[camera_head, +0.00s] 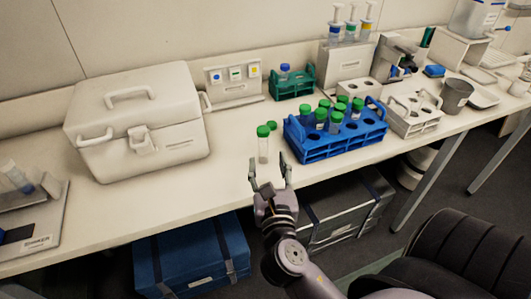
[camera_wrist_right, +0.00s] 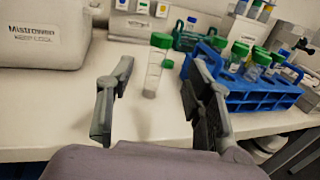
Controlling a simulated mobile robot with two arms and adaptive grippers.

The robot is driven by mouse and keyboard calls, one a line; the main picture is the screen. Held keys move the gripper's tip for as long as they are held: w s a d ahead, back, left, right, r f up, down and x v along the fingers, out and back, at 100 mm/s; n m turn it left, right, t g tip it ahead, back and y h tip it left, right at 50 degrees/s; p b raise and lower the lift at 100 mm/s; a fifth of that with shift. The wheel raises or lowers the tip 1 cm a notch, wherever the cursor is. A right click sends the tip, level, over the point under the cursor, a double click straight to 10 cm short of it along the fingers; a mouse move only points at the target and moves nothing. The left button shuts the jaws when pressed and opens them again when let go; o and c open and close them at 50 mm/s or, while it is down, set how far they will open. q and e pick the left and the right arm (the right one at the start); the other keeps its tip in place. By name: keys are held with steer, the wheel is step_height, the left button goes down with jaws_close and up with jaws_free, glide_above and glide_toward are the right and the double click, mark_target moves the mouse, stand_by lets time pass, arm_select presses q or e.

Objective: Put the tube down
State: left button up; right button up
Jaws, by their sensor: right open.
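A clear tube with a green cap (camera_head: 263,143) stands upright on the white bench, left of the blue rack. It also shows in the right wrist view (camera_wrist_right: 156,68), seen between and beyond the fingers. My right gripper (camera_head: 270,172) is open and empty, at the front edge of the bench, in front of the tube and apart from it. The blue rack (camera_head: 320,153) holds several green-capped tubes, and one more green cap (camera_head: 272,125) shows close behind the standing tube. My left gripper is not in view.
A large white cooler box (camera_head: 140,122) stands at the left. A green rack (camera_head: 291,84) with a blue-capped tube is behind. A white rack (camera_head: 412,117) and a grey cup (camera_head: 456,95) are to the right. The bench between cooler and tube is clear.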

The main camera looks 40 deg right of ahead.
steer(key=v, duration=0.2)
steer(key=shift+s+a, duration=0.15)
steer(key=shift+s, duration=0.05)
stand_by(0.4)
